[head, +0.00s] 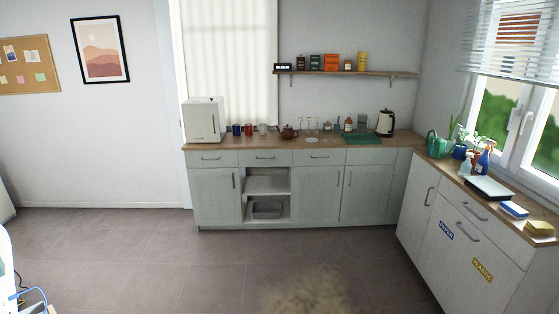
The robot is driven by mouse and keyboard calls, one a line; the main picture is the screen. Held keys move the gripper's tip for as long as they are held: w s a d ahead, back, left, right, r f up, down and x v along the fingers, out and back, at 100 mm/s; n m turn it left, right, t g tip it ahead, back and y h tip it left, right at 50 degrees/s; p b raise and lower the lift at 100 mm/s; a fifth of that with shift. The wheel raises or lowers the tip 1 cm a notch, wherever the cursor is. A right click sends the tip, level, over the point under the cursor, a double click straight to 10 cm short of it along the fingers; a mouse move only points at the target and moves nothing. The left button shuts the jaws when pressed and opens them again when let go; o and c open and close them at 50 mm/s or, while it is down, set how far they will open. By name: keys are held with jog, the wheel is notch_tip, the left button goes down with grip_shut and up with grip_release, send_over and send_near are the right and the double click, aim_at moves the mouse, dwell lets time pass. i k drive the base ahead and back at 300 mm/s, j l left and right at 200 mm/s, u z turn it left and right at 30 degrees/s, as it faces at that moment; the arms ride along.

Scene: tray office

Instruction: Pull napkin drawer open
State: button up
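A row of shut drawers runs under the back worktop, each with a bar handle: a far-left drawer (203,163), a second drawer (253,163), a third drawer (306,161) and a right drawer (358,161). Another shut drawer (462,207) with a bar handle is in the right-hand counter. No napkins or napkin label show, so I cannot tell which is the napkin drawer. My gripper is not in view.
The back worktop (230,146) holds a white appliance (202,120), cups, a teapot (288,132) and a kettle (385,122). The right counter carries plants, bottles, a scale (489,188) and sponges. An open shelf (267,185) sits below the second drawer.

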aim_at(278, 158)
jog(key=i+l+u, duration=0.15)
jog(key=i, duration=1.65)
jog(key=i+j+z, duration=0.15)
jog(key=i, duration=0.45)
jog(key=i+j+z, duration=0.15)
jog(key=i+j, duration=0.2)
jog(key=i, duration=0.2)
jog(key=i+j+z, duration=0.15)
jog(key=i+j, duration=0.25)
jog(key=i, duration=0.15)
jog(key=i+j+z, duration=0.65)
jog(key=j, duration=0.25)
